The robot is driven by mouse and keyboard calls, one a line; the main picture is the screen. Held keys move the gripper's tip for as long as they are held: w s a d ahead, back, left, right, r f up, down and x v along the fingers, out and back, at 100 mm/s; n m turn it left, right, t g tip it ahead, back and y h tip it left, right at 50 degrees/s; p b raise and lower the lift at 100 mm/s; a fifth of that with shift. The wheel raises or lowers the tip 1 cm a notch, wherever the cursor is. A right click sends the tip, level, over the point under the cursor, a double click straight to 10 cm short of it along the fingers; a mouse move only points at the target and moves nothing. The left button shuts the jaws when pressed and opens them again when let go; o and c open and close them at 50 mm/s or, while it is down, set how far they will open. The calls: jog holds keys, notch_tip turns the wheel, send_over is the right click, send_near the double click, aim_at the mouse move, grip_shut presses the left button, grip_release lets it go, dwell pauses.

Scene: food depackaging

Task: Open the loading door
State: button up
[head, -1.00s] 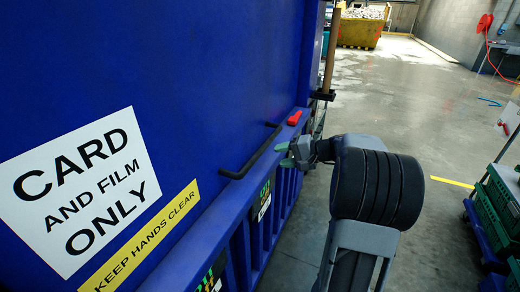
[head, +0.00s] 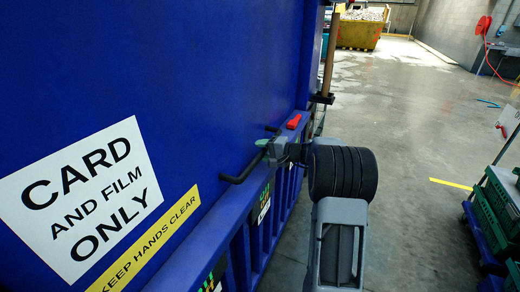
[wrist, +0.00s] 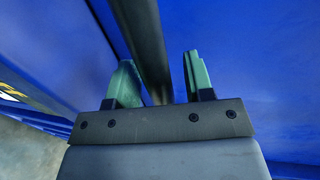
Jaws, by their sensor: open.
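The loading door (head: 190,70) is a large blue panel at the left of the head view, and it looks closed. A black bar handle (head: 240,171) stands out from its lower part. My gripper (head: 264,146) is at the handle, covering part of it. In the wrist view the handle bar (wrist: 148,45) runs between the two green fingertips of my gripper (wrist: 160,80). The fingers are apart, with a gap showing on the right side of the bar. Whether the left finger touches the bar I cannot tell.
A red latch-like piece (head: 294,121) sits on the blue ledge just beyond the handle. A wooden pole (head: 329,60) stands at the door's far edge. Green crates (head: 490,205) are stacked at the right. The grey floor between is clear.

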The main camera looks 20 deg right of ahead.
jog(key=shift+w+a+f, duration=0.1)
jog(key=shift+w+a, duration=0.35)
grip_shut()
dwell(0.3)
